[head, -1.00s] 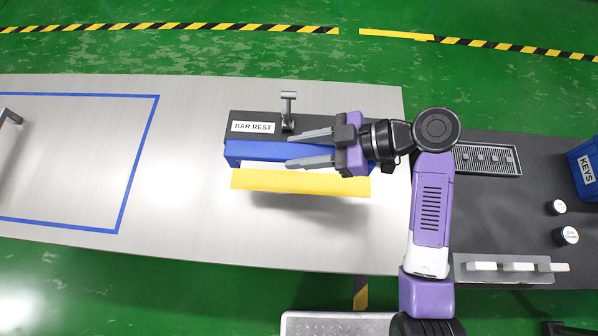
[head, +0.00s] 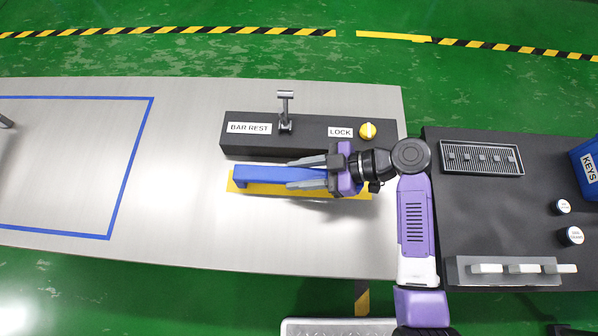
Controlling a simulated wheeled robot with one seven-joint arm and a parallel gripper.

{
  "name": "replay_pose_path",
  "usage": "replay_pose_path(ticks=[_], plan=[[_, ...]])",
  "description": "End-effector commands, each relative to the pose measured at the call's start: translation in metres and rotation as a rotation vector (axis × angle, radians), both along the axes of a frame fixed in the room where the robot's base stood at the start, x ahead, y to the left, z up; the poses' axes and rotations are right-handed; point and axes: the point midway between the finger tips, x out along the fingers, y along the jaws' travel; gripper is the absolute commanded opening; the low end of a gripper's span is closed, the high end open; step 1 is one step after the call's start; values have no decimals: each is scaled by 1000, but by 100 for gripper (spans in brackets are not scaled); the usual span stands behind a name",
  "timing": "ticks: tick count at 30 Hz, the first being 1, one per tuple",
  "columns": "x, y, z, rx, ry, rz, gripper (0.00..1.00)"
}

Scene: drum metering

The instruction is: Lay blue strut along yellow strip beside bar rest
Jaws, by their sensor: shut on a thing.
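The blue strut (head: 265,175) is a long bar with a short downturned end at its left. My gripper (head: 300,173) is shut on it from the right, one finger on each long side. The strut lies over the yellow strip (head: 281,190) and runs along it, covering its back part. I cannot tell whether it touches the strip or is held just above it. The dark bar rest (head: 310,131), with its white label, stands behind the strut, with a narrow gap of metal tabletop between them. The strut's right end is hidden by my gripper.
A blue-outlined area (head: 130,170) lies clear at left. At right, a dark bench (head: 490,210) holds a slotted tray (head: 481,157), round pots, a white-handled rack (head: 510,270) and a blue KEYS bin (head: 585,160).

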Motion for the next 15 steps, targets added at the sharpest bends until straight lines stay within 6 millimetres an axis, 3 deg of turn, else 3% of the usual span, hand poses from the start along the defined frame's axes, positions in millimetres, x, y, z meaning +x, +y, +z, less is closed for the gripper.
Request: replay_pose_path(ticks=[5,6,8,15], plan=[[0,0,-1,1,-1,0,0],[0,0,0,0,0,0,44],[0,0,0,0,0,0,56],[0,0,0,0,0,1,58]])
